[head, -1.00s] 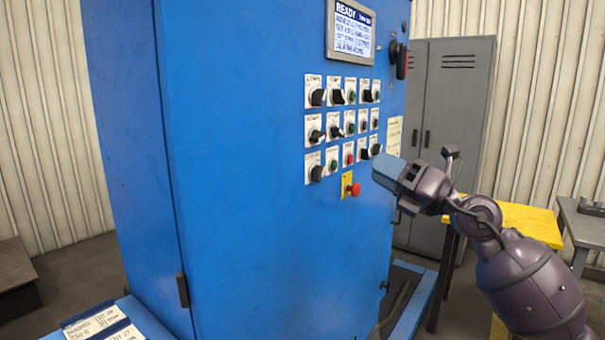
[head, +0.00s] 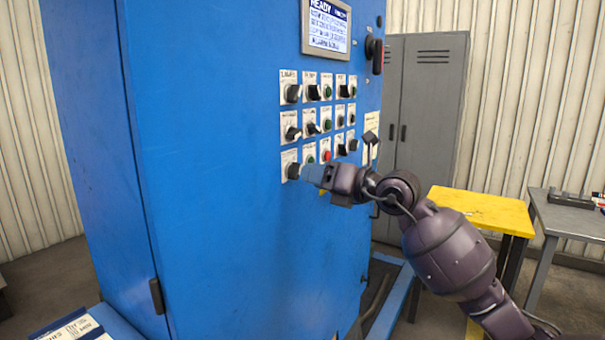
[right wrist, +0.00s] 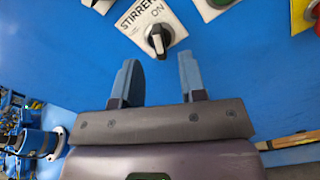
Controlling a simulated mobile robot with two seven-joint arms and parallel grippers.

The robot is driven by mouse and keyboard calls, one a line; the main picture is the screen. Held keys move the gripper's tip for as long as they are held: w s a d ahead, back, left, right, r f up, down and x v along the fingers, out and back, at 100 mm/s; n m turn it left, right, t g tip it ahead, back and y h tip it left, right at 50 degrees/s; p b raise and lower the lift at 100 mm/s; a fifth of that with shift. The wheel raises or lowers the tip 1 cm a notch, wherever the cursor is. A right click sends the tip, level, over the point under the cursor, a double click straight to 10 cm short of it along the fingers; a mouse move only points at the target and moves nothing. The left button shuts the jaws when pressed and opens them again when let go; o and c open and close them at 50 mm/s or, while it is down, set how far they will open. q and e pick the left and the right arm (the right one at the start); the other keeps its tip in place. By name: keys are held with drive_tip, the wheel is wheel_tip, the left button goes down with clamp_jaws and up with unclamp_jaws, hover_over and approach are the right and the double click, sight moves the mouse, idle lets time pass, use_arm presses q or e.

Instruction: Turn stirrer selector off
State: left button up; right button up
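The stirrer selector (right wrist: 158,38) is a black knob on a white plate reading STIRRER and ON, in the right wrist view. Its light-marked end faces down toward my gripper. In the head view, the knob at the lower left of the panel (head: 292,171) appears to be this selector. My right gripper (right wrist: 160,80) is open and empty, its two blue-grey fingers apart and pointing at the panel, just below the knob in the wrist view. In the head view the right gripper (head: 312,174) is beside the lower-left knob and partly covers neighbouring controls. My left gripper is out of view.
The blue cabinet (head: 210,200) carries rows of other knobs and buttons close by, including a green button (right wrist: 215,2) right of the selector. A screen (head: 327,27) reads READY. A yellow table (head: 480,210) and grey lockers (head: 425,120) stand to the right.

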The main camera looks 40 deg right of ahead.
sight(299, 173)
drive_tip(key=shift+x, duration=1.8)
clamp_jaws()
